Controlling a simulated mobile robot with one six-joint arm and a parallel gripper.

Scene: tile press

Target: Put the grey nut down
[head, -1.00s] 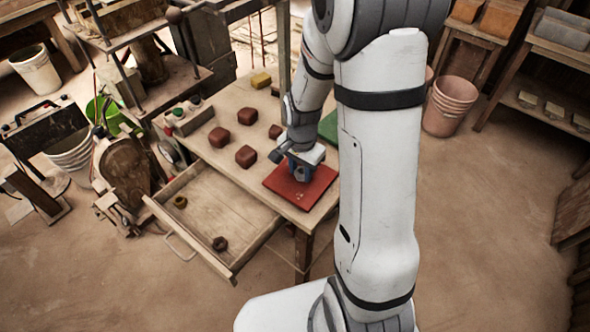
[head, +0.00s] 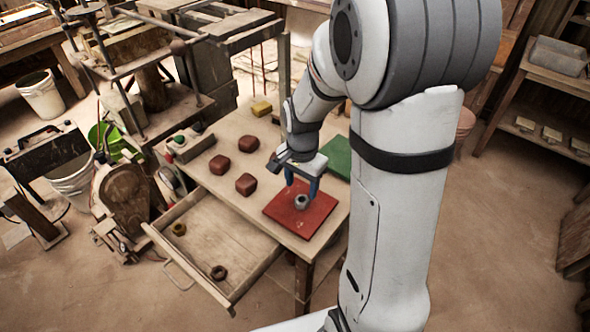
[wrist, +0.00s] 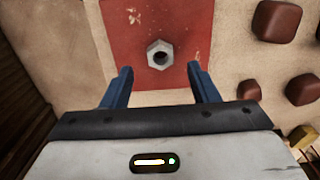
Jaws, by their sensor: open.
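The grey nut (head: 301,202) lies on the red mat (head: 318,216) on the table. In the wrist view the nut (wrist: 160,54) lies flat with its hole facing up, apart from both fingers. My gripper (head: 302,184) is above the mat, close over the nut in the head view. In the wrist view my gripper (wrist: 160,80) has its blue fingers spread wide with nothing between them.
Several reddish-brown lumps (head: 246,184) and a yellow block (head: 261,108) are on the table (head: 219,133). A green mat (head: 338,153) lies behind the red one. The open drawer (head: 212,240) holds two brownish nuts (head: 218,272).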

